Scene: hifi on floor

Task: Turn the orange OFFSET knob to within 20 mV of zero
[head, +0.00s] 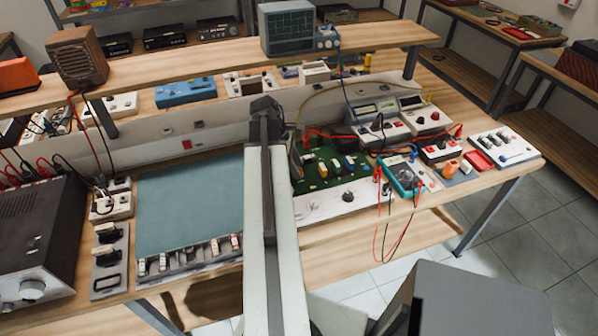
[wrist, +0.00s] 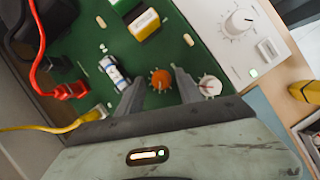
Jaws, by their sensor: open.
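The orange knob (wrist: 160,80) stands on the green circuit board (wrist: 206,62) in the wrist view. My gripper (wrist: 158,84) is open, with one finger on each side of the orange knob. I cannot tell whether either finger touches it. A white knob (wrist: 209,86) is just right of the right finger. In the head view the green board (head: 318,172) lies on the bench beside my arm, and my gripper is not clear there. A teal multimeter (head: 403,174) lies right of the board; its reading is too small to make out.
A red clip (wrist: 70,90) and a yellow lead (wrist: 45,128) lie further left. A white panel with a large dial (wrist: 238,22) borders the board on the right.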

